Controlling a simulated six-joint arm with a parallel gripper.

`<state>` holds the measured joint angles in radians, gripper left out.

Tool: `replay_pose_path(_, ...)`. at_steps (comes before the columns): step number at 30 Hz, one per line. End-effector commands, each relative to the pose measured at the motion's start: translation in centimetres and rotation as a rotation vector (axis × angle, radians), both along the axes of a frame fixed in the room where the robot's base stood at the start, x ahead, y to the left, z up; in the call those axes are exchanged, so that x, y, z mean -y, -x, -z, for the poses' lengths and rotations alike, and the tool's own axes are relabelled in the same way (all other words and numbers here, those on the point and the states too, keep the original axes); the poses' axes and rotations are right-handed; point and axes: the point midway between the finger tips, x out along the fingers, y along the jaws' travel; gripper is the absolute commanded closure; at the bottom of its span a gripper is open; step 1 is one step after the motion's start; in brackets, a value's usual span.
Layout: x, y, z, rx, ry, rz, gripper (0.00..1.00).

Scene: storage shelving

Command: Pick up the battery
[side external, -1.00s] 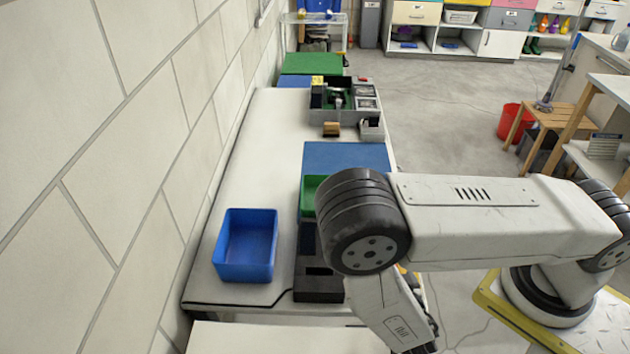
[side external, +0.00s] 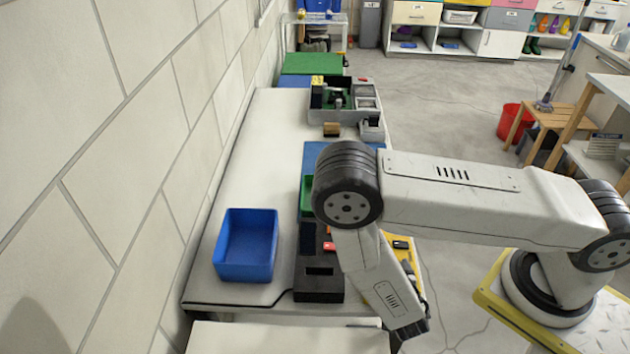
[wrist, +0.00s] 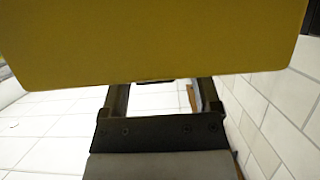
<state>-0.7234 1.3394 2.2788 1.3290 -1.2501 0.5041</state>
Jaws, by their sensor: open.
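My gripper (wrist: 165,92) shows in the wrist view with its two dark fingers apart and nothing held between them. A broad yellow surface (wrist: 155,40) fills the top of that view, and a small dark edge shows below its rim between the fingers. In the side external view the arm's lower link hides the gripper. I cannot make out a battery for certain. A small red and black item (side external: 401,245) lies on the yellow mat (side external: 404,258) beside the arm. A black block (side external: 318,285) with a recess stands on the table, left of the arm.
A blue bin (side external: 246,245) stands on the white table (side external: 250,150) at left, near the tiled wall. A grey organizer (side external: 345,115) stands farther back. A blue mat and a green bin (side external: 306,195) are partly hidden by the arm. The middle-left tabletop is clear.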

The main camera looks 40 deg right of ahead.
Motion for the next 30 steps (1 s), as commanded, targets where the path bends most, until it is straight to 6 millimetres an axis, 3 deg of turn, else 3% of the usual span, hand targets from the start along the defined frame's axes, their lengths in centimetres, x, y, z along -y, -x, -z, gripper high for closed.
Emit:
replay_pose_path(22,0.52,-0.52,0.3,0.0,-0.002,-0.001,0.2)
replay_pose_path(27,0.52,-0.52,0.29,0.0,-0.002,-0.001,0.74)
replay_pose_path(30,0.52,-0.52,0.29,0.0,-0.002,-0.001,1.0)
